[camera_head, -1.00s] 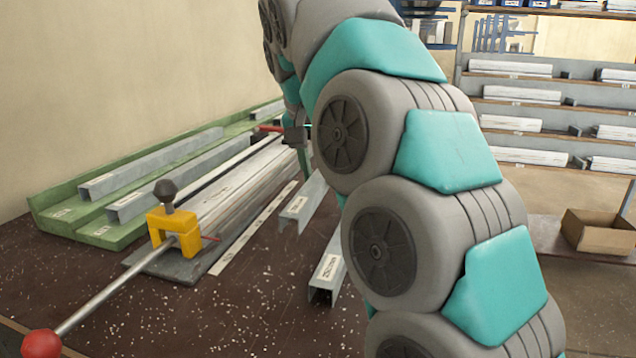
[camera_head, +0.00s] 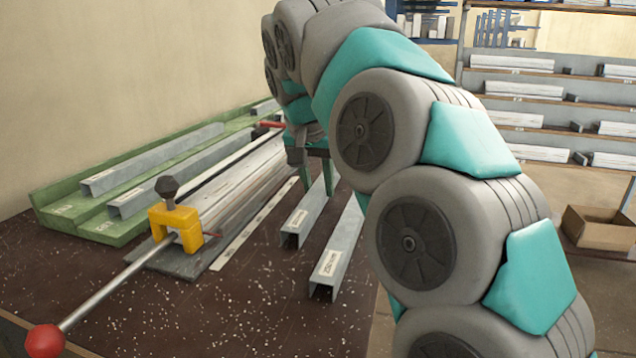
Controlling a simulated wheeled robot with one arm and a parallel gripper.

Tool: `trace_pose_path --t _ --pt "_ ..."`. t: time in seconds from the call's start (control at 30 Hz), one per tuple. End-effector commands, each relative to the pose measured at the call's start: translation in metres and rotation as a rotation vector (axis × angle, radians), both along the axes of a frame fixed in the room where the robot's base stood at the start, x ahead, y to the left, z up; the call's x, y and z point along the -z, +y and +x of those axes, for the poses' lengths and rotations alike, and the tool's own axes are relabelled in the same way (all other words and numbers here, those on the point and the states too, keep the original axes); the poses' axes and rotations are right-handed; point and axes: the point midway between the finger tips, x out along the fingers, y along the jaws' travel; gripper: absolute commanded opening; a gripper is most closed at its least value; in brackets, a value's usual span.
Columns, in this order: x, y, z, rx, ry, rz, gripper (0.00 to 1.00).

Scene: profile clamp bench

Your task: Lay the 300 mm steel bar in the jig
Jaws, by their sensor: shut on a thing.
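Two short steel channel bars lie on the dark bench right of the jig, a left one (camera_head: 306,216) and a right one (camera_head: 340,255). Their labels are too small to read. My gripper (camera_head: 318,178) is low, with its teal fingers down at the far part of the left bar and shut on it. The exact contact is too small to see, and I cannot tell whether the bar is lifted. The jig (camera_head: 190,262) is a grey base carrying long pale profiles, with a yellow clamp (camera_head: 176,222) at its near end. My arm covers the right bar's far end.
A green rack (camera_head: 85,212) with long channels stands along the wall. The clamp's long rod with a red ball (camera_head: 44,340) reaches toward the front left. A flat labelled strip (camera_head: 250,228) lies beside the jig. The front middle of the bench (camera_head: 230,315) is clear.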

Motion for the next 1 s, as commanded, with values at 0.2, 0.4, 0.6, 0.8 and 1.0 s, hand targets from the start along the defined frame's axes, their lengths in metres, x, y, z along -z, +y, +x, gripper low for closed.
trace_pose_path --t 0.2,0.4,0.6,0.8,1.0 --pt "0.003 0.0 0.0 0.0 -0.001 0.0 0.45" --pt "0.003 0.0 0.0 0.0 0.0 0.0 0.67" --pt "0.003 0.0 0.0 0.0 0.0 0.0 0.67" --pt "-0.002 0.0 0.0 0.001 0.0 0.001 0.67" --pt "-0.016 0.001 -0.005 0.001 -0.002 0.001 0.67"
